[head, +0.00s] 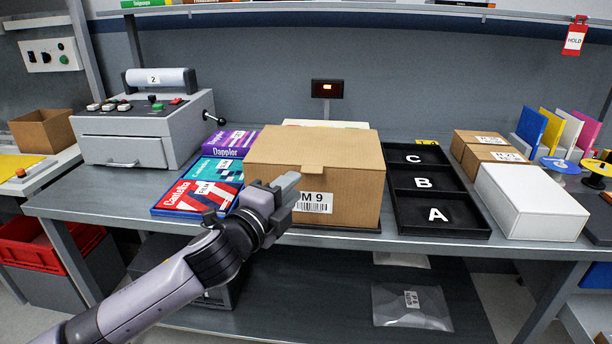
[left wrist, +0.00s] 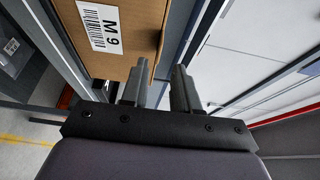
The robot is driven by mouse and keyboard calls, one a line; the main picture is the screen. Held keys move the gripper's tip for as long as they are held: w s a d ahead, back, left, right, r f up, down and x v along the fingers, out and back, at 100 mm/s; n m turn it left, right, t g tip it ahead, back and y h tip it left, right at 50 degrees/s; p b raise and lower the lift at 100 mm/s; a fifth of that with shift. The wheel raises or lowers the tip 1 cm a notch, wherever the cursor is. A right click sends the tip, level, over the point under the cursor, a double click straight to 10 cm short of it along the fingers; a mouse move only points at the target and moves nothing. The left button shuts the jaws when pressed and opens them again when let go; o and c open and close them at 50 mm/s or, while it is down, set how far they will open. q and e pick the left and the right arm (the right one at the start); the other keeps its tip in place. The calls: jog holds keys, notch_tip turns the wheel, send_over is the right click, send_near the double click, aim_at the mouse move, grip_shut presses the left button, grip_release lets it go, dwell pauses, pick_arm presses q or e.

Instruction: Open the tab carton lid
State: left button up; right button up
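A brown tab carton (head: 345,182) stands on the workbench with its lid (head: 315,143) closed. A small tab (head: 317,168) shows at the lid's front edge, and a barcode label (head: 313,202) reading M 9 is below it. My left gripper (head: 286,186) is in front of the carton's front face, left of and a little below the tab. In the left wrist view my left gripper (left wrist: 158,78) has its two fingers apart with nothing between them. The carton (left wrist: 125,45) fills the upper left there, close to one finger. My right gripper is not in view.
A black tray (head: 425,182) marked A, B and C stands right of the carton. Flat colourful boxes (head: 198,190) lie to its left, near a grey machine (head: 140,130). A white box (head: 528,200) is at the right. A small display (head: 327,89) stands behind.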

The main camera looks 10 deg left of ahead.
aim_at(308, 173)
pick_arm(q)
jog(key=shift+x, duration=3.2)
jog(key=shift+c, duration=0.3)
grip_shut()
